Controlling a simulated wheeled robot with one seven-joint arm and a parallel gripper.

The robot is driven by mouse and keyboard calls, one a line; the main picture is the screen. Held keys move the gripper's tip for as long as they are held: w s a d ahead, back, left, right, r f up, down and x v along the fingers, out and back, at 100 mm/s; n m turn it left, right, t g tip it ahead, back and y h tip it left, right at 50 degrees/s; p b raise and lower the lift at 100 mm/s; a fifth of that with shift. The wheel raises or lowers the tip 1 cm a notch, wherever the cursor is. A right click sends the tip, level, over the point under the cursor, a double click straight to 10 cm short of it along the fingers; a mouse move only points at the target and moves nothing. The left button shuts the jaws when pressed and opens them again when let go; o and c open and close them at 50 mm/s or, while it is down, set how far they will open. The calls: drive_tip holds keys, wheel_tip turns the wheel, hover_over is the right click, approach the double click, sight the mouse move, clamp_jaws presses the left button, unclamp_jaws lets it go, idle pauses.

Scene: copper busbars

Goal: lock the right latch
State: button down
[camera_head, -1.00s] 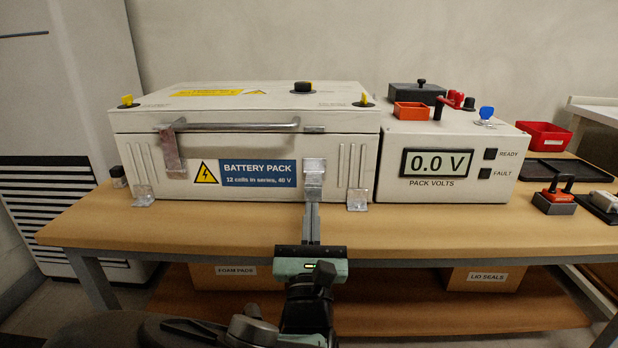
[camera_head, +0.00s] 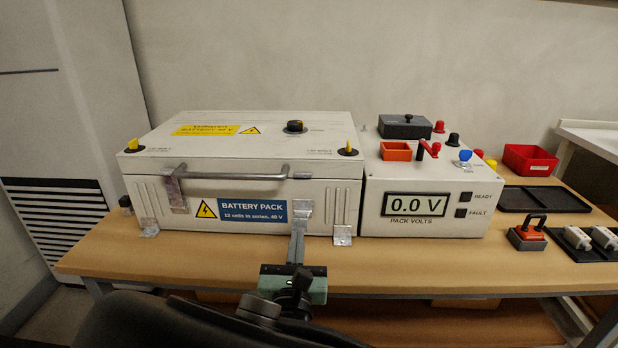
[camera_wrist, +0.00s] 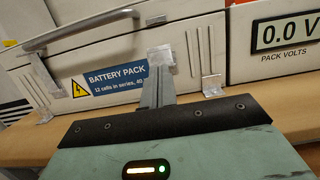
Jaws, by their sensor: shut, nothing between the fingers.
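The right latch (camera_head: 303,212) is a bare metal plate on the front of the white battery pack (camera_head: 335,205), right of the blue label. It sits below the lid seam, apart from the small metal catch (camera_head: 303,175) on the lid edge. My gripper (camera_head: 297,240) is shut and empty, with its fingertips at the latch's lower end; I cannot tell whether they touch. In the wrist view the fingers (camera_wrist: 158,80) point up at the latch (camera_wrist: 162,56) and hide its lower part. The left latch (camera_head: 175,189) reaches up across the lid seam.
A handle bar (camera_head: 235,174) runs along the pack front, left of the right latch. Metal feet (camera_head: 342,236) stand at the pack's lower corners. The meter box (camera_head: 430,210) stands close on the right. The wooden bench front (camera_head: 400,278) is clear.

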drive_tip(key=r+g+p, duration=0.1)
drive_tip(key=r+p, duration=0.1)
drive_tip(key=p, duration=0.1)
drive_tip(key=r+g+p, duration=0.1)
drive_tip(key=r+p, duration=0.1)
drive_tip(key=p, duration=0.1)
drive_tip(key=shift+w+p, duration=0.35)
drive_tip(key=shift+w, duration=0.05)
wheel_tip(320, 180, up, 5)
drive_tip(key=g+p, duration=0.6)
drive_tip(key=p, duration=0.6)
hover_over(297, 226)
drive_tip(key=w, duration=0.2)
drive_tip(key=shift+s+d+r, duration=0.15)
drive_tip(key=shift+s+d, duration=0.05)
drive_tip(key=shift+s, duration=0.05)
drive_tip(key=w+g, duration=0.1)
drive_tip(key=w+r+g+p, duration=0.1)
drive_tip(key=shift+w+g, duration=0.15)
drive_tip(key=shift+g, duration=0.15)
drive_tip(key=shift+w+r+p, duration=0.1)
drive_tip(key=shift+w+p, duration=0.35)
drive_tip(key=shift+w, duration=0.2)
